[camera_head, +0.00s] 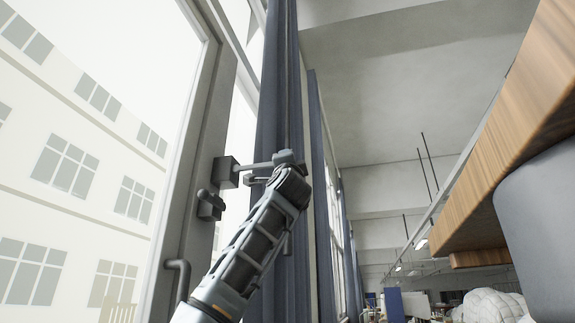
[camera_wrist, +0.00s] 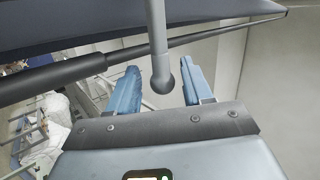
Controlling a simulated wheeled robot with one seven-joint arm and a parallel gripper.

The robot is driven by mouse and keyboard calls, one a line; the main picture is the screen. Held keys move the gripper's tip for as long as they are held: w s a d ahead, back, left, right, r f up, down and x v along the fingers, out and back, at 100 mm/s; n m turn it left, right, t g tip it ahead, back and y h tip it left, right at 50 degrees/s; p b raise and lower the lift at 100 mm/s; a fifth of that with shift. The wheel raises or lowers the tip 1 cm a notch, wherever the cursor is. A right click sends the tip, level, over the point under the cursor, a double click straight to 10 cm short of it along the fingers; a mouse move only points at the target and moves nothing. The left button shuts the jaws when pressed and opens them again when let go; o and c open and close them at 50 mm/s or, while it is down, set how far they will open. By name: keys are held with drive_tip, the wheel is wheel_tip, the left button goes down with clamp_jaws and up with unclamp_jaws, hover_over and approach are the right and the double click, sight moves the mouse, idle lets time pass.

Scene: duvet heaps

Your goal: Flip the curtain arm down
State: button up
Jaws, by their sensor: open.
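The curtain arm (camera_head: 257,166) is a grey bar. It runs level from a square bracket (camera_head: 226,173) on the window frame towards the blue curtain (camera_head: 278,90). Its far end is hidden behind my wrist. In the wrist view, a pale rod with a rounded end (camera_wrist: 161,78) hangs between the two blue fingers of my gripper (camera_wrist: 160,66). It appears to be part of the curtain arm, but I cannot be sure. My gripper is open, with a gap on each side of the rod.
A dark rod (camera_wrist: 60,78), thick at left and thin at right, crosses the wrist view beyond the fingers. A window latch (camera_head: 210,204) sits below the bracket. A wooden shelf edge (camera_head: 540,100) fills the right. White bedding (camera_head: 490,306) lies far off. Space between is clear.

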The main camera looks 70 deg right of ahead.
drive_tip(key=b+v, duration=0.1)
drive_tip(key=v, duration=0.6)
drive_tip(key=shift+f+g+b, duration=0.15)
drive_tip(key=shift+g+b, duration=0.15)
drive_tip(key=shift+a, duration=0.1)
